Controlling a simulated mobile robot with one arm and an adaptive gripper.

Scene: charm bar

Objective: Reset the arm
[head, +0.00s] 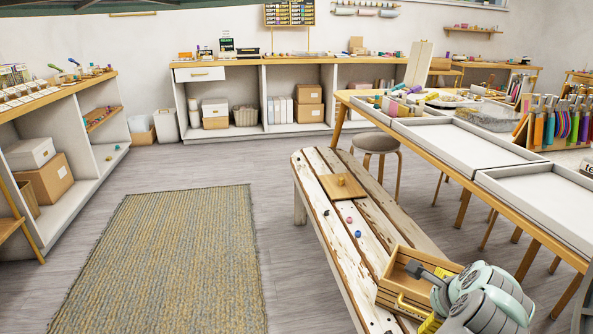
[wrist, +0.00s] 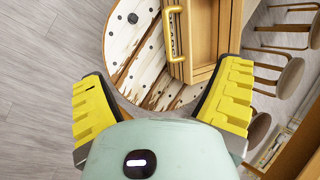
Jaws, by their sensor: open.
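My gripper (wrist: 163,88) is open and empty in the wrist view, with its two yellow padded fingers spread wide. A wooden box (wrist: 203,42) with a yellow handle (wrist: 172,32) lies ahead of it, beyond the fingertips. In the head view my arm (head: 484,290) is folded at the lower right, over the near end of a bench. The wooden box (head: 392,291) sits there on the bench (head: 360,226), just left of my arm. Much of my gripper is hidden behind the arm in the head view.
A wooden board (head: 342,187) and small red and blue pieces (head: 357,234) lie on the bench. A worktable with white trays (head: 465,141) stands to the right, with a stool (head: 376,143) behind the bench. A rug (head: 165,262) covers open floor at left. Shelves line the walls.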

